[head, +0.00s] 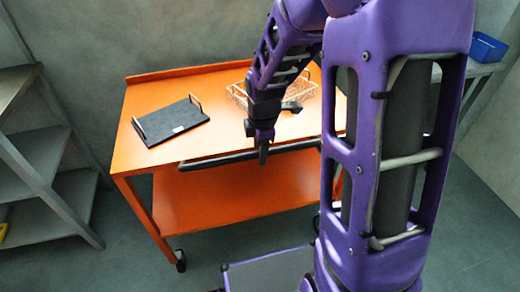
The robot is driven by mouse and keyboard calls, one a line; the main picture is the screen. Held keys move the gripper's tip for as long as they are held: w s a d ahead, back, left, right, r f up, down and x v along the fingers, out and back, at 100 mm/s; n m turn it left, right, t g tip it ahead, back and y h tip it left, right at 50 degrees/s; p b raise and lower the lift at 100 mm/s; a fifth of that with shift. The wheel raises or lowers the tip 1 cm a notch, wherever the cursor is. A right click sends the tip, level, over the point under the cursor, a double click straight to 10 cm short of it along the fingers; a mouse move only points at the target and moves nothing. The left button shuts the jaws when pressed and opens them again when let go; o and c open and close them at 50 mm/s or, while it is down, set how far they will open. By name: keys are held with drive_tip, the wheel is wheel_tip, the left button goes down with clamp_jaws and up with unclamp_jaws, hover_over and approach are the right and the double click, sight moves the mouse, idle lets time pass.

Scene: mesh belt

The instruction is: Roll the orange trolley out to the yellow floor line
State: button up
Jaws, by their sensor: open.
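The orange trolley (220,195) stands against the back wall, with an orange top, a lower orange shelf and dark castors. A dark handle bar (215,160) runs along its near edge. My gripper (263,152) points down at the bar, in front of the trolley top. It is open with nothing seen between its fingers; whether it touches the bar I cannot tell. My arm hides the trolley's right side. No yellow floor line shows in this view.
On the trolley top are a black tray (170,122) with metal handles and a wire basket (238,94). Grey shelving (40,160) stands close on the left. A blue bin (487,46) sits on a shelf at right. Green floor shows at front left.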

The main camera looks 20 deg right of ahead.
clamp_jaws()
idle(1.3)
